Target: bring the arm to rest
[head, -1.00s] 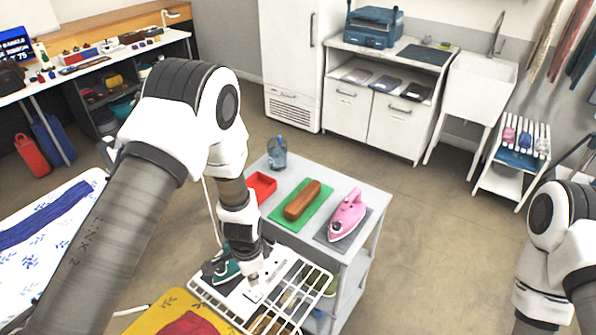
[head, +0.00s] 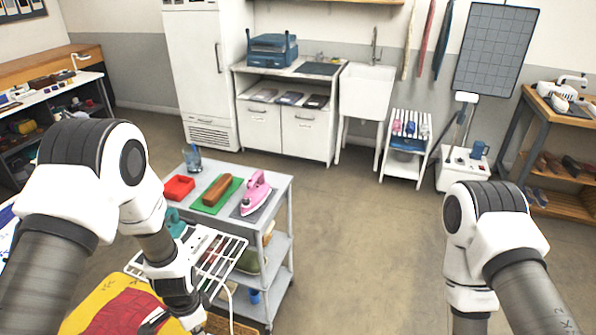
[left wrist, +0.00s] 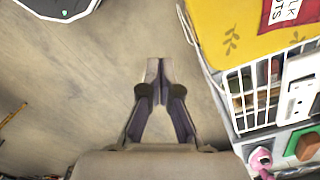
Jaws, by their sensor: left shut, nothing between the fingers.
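My left gripper (left wrist: 158,68) is shut and empty in the left wrist view, its fingertips together over bare floor. In the head view, the left arm comes in from the left and bends down to the wrist (head: 178,285), near the bottom edge; the fingers are hard to make out there. My right arm (head: 475,235) hangs at the right of the head view; its gripper is below the frame.
A grey trolley (head: 281,190) holds a pink iron (head: 256,190), a brown block (head: 217,190), a red tray (head: 179,187) and a glass (head: 192,157). A white wire rack (head: 232,262) and yellow cloth (head: 97,305) lie close to my left arm. Floor right of the trolley is clear.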

